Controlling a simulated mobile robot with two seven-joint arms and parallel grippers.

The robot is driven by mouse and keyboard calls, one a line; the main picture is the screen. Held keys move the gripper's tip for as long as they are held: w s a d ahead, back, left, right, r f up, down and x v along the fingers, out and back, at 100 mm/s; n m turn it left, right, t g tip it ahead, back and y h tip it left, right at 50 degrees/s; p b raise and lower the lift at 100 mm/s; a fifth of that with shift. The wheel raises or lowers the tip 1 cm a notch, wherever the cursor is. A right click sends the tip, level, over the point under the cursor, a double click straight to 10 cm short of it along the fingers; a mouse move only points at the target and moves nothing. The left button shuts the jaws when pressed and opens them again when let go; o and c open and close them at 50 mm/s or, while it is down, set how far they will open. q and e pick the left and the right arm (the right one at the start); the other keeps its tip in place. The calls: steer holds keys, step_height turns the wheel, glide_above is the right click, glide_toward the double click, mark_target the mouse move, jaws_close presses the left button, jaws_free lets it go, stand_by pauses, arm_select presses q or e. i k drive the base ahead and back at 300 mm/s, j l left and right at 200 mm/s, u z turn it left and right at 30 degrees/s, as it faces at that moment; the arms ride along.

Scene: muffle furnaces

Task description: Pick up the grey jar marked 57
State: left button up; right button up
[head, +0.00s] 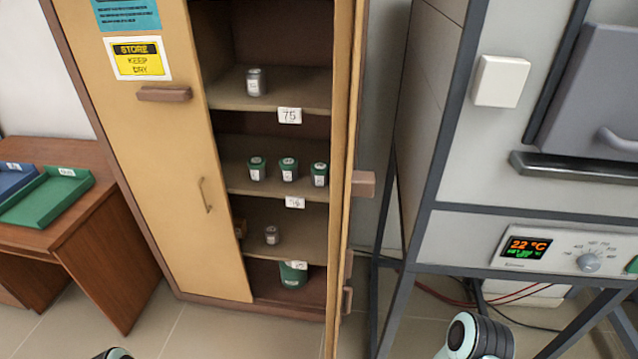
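Two grey jars stand in the open right half of the cabinet. One grey jar (255,82) is upright on the upper shelf, above a shelf tag reading 75. A smaller-looking grey jar (272,235) is on a lower shelf. The markings on both are too small to read, so I cannot tell which is 57. Neither gripper shows; only bits of my arms are at the bottom edge, well away from the jars.
Three green-lidded jars (288,169) stand on the middle shelf, and a larger green container (293,275) at the bottom. The cabinet's left door (170,190) is shut; its right door (345,180) stands open. A furnace (460,240) is at right, a desk with trays (50,197) at left.

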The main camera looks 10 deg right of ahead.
mark_target(257, 165)
steer(key=j, duration=0.65)
steer(key=i+j+z, duration=0.1)
steer(key=j, duration=0.55)
steer(key=i+j, duration=0.2)
steer(key=j, duration=0.15)
steer(key=i+j+z, duration=0.2)
steer(key=i+j, duration=0.2)
steer(key=j, duration=0.25)
